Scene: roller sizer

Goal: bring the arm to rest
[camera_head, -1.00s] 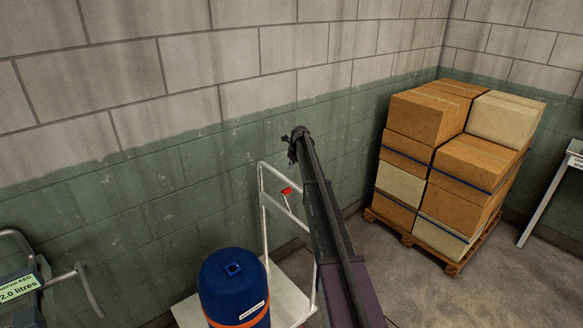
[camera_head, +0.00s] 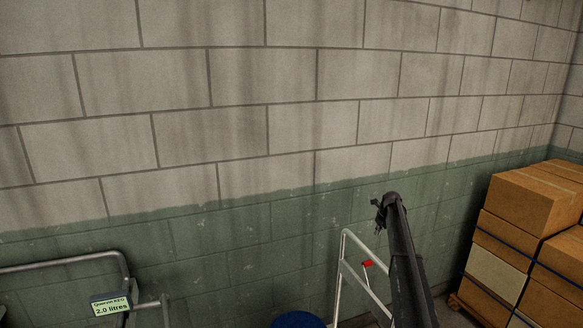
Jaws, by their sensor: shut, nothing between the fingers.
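My arm reaches up from the lower right of the head view, and its dark end with my gripper (camera_head: 380,211) points toward the painted block wall. The gripper is small and dark here; its fingers look closed and nothing is seen in them. It shows above and to the right of the white trolley handle (camera_head: 344,262), apart from it in the picture.
Stacked boxes (camera_head: 527,203) stand on a pallet (camera_head: 462,309) at the right. The top of a blue drum (camera_head: 298,320) shows at the bottom edge. A grey tubular frame (camera_head: 75,262) with a "2.0 litres" label (camera_head: 110,304) is at the lower left. The block wall (camera_head: 240,90) fills the back.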

